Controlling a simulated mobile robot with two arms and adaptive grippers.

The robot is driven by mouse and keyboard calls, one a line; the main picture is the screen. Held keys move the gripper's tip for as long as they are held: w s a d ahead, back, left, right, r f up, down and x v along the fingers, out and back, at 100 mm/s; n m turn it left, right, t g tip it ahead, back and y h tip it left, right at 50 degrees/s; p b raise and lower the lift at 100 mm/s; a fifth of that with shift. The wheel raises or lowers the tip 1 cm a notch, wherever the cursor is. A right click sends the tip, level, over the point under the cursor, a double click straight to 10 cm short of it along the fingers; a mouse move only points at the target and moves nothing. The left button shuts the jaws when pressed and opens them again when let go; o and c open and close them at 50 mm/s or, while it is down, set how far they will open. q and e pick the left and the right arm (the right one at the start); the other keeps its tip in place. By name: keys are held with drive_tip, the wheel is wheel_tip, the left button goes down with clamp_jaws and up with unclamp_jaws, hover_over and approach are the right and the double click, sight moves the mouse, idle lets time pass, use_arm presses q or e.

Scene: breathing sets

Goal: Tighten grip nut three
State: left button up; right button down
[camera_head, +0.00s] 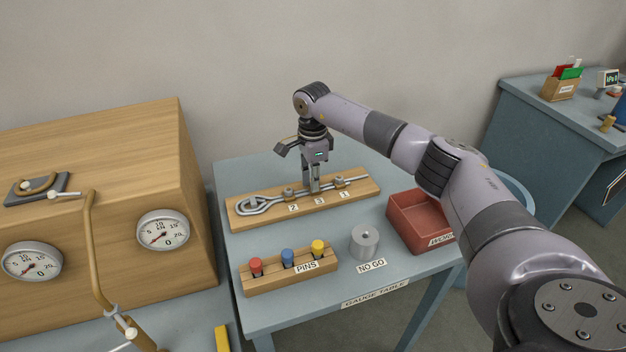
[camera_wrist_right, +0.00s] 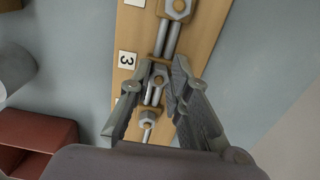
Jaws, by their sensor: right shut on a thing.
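A wooden board (camera_head: 250,221) on the gauge table holds a long metal rod with a looped left end. Its nuts stand along the rod behind number tags 2, 3 and 1, from left to right. My right gripper (camera_head: 313,187) points straight down at the middle place, behind tag 3 (camera_head: 319,202). In the right wrist view, my right gripper (camera_wrist_right: 161,78) has its fingers around grip nut three (camera_wrist_right: 158,75), beside tag 3 (camera_wrist_right: 127,60). The nut stays on the rod. Nut two (camera_head: 288,192) and nut one (camera_head: 340,182) are on either side. My left gripper is not in view.
In front of the board stand a pin block (camera_head: 290,279) with red, blue and yellow pins and a grey NO GO cylinder (camera_head: 365,242). A red tray (camera_head: 421,218) is at the right. A wooden cabinet with gauges (camera_head: 163,230) is at the left.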

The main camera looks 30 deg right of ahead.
drive_tip(key=m, duration=0.3)
drive_tip(key=shift+w+m, duration=0.1)
drive_tip(key=shift+m, duration=0.3)
drive_tip(key=m, duration=0.3)
drive_tip(key=shift+d+m+p, duration=0.1)
drive_tip(key=shift+m+p, duration=0.2)
drive_tip(key=m, duration=0.3)
drive_tip(key=shift+w+d+r+m+p, duration=0.1)
drive_tip(key=shift+m+p, duration=0.2)
drive_tip(key=m, duration=0.3)
drive_tip(key=shift+m+p, duration=0.3)
drive_tip(key=shift+p, duration=0.1)
drive_tip(key=m+p, duration=0.1)
drive_tip(key=m, duration=0.5)
drive_tip(key=shift+d+p, duration=0.15)
drive_tip(key=shift+p, duration=0.25)
drive_tip(key=m+p, duration=0.1)
drive_tip(key=m, duration=0.3)
drive_tip(key=shift+d+m+p, duration=0.1)
drive_tip(key=shift+m+p, duration=0.65)
drive_tip(key=shift+m, duration=1.05)
